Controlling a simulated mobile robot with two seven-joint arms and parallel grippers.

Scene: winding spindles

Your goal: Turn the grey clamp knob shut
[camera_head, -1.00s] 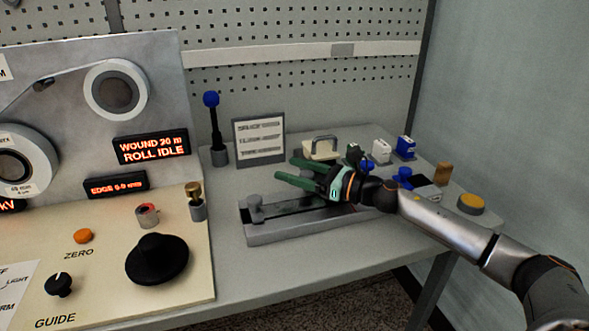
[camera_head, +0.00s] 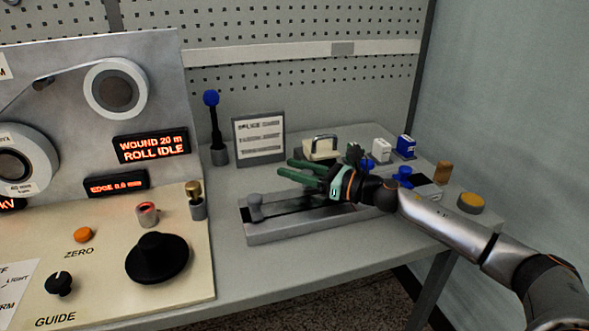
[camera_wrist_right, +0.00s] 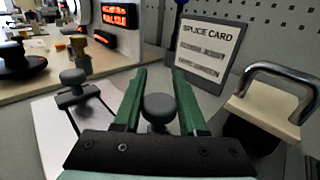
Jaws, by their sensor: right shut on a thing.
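A grey clamp knob (camera_wrist_right: 158,110) with a round top stands between the two green fingers of my right gripper (camera_wrist_right: 158,85) in the right wrist view. The gripper is shut on it. In the head view my right gripper (camera_head: 299,171) is over the back of the long grey clamp block (camera_head: 310,226), and the held knob is hidden there. A second grey knob (camera_head: 255,204) stands at the block's left end, clear of the fingers. It also shows in the right wrist view (camera_wrist_right: 74,78). My left gripper is not in view.
A splice card (camera_head: 259,139) stands behind the gripper. A cream block with a metal handle (camera_head: 321,150) is close behind the fingers. A blue-topped lever (camera_head: 212,125) stands at the back left. The winding panel (camera_head: 110,290) is at left. A yellow button (camera_head: 470,203) is at right.

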